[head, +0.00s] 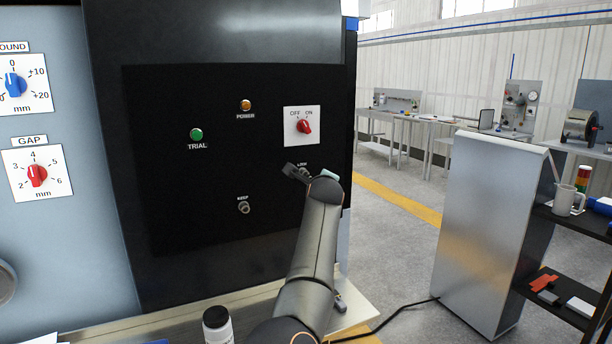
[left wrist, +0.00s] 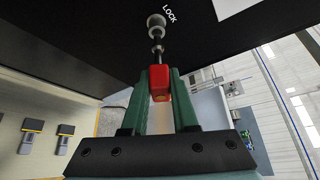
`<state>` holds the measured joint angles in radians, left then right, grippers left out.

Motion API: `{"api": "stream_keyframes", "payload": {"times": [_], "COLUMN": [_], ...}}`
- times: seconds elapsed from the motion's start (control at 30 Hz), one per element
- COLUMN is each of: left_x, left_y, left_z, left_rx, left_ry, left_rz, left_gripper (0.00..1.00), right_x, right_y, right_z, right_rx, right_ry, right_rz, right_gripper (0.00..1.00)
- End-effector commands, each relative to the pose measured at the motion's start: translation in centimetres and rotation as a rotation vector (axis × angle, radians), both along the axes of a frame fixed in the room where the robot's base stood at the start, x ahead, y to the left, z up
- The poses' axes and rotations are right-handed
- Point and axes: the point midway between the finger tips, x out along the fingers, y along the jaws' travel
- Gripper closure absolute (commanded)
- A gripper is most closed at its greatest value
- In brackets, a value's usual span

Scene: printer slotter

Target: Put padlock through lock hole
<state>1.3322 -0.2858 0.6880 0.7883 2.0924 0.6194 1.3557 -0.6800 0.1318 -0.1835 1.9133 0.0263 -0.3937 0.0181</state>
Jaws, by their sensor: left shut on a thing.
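In the left wrist view, my left gripper (left wrist: 160,76) has its green fingers closed on a red padlock (left wrist: 161,88). The padlock's metal shackle (left wrist: 157,52) points toward the panel. Its end is at or very near the round metal lock fitting (left wrist: 156,24) marked LOCK. I cannot tell whether the shackle passes through the hole. In the head view, my left arm reaches up to the lock fitting (head: 303,169) on the black panel (head: 170,160). The wrist partly covers the fitting and hides the padlock. My right gripper is not in view.
The panel carries a red OFF/ON knob (head: 305,127) above the lock fitting, a green TRIAL button (head: 196,134), an orange POWER light (head: 245,105) and another metal fitting (head: 243,207). A bottle (head: 217,328) stands below. A metal cabinet (head: 485,230) stands at right across open floor.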

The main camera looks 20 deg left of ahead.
Motion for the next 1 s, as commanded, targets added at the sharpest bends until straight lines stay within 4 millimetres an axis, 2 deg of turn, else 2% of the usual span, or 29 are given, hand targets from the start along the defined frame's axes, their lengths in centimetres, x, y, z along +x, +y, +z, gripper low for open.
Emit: {"api": "stream_keyframes", "payload": {"times": [1.0], "left_x": [1.5], "left_y": [1.9], "left_z": [0.1], "left_rx": [0.0], "left_ry": [-0.001], "left_rz": [0.0], "left_gripper": [1.0], "right_x": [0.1], "right_y": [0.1], "right_z": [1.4], "right_rx": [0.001], "right_ry": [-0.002], "right_rz": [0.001], "right_gripper": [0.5]}}
